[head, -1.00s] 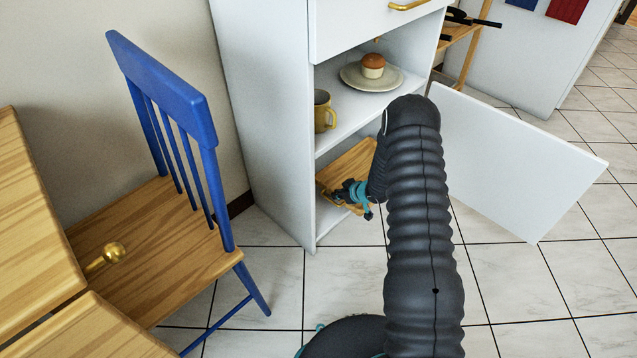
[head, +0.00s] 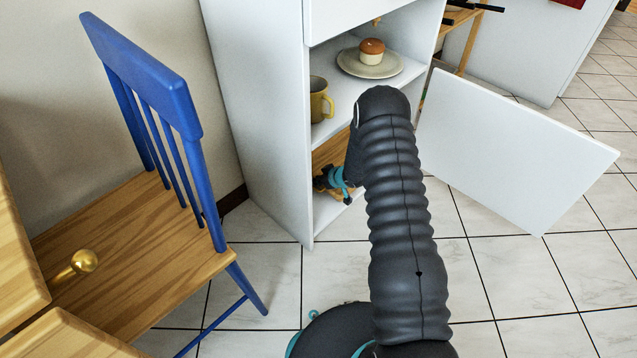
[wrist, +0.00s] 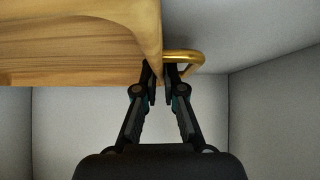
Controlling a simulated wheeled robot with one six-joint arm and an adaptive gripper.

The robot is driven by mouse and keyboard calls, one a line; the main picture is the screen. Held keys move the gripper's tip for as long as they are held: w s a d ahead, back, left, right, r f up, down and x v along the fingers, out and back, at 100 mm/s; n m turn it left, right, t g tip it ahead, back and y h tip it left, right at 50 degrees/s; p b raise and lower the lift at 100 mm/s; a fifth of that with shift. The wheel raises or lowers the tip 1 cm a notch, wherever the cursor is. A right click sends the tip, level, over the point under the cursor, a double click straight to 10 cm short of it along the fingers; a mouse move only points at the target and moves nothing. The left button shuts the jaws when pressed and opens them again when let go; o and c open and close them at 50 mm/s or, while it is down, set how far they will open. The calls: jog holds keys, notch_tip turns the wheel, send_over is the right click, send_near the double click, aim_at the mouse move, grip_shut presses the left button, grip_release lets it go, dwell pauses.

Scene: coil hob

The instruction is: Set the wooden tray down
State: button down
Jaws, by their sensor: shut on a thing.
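The wooden tray (head: 334,150) is inside the lower compartment of the white cabinet, partly hidden by my arm. In the wrist view, the tray (wrist: 75,45) fills the upper left, with a brass handle (wrist: 188,56) at its right end. My gripper (wrist: 164,80) is shut on the tray at this handle end; the exact contact is hard to make out. In the head view my gripper (head: 330,182) is at the compartment's front opening, low down. I cannot tell whether the tray touches the compartment floor.
The white cabinet (head: 255,130) has its door (head: 515,150) swung open to the right. The shelf above holds a mustard mug (head: 320,100) and a plate (head: 350,66) with a muffin-like item (head: 371,52). A blue chair (head: 150,85) stands at left.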

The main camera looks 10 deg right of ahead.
jog(key=c, duration=1.3)
grip_release()
jog(key=shift+s+d+r, duration=0.1)
jog(key=shift+s+r, duration=0.15)
jog(key=shift+r, duration=0.25)
jog(key=p+v, duration=0.1)
jog(key=v, duration=1)
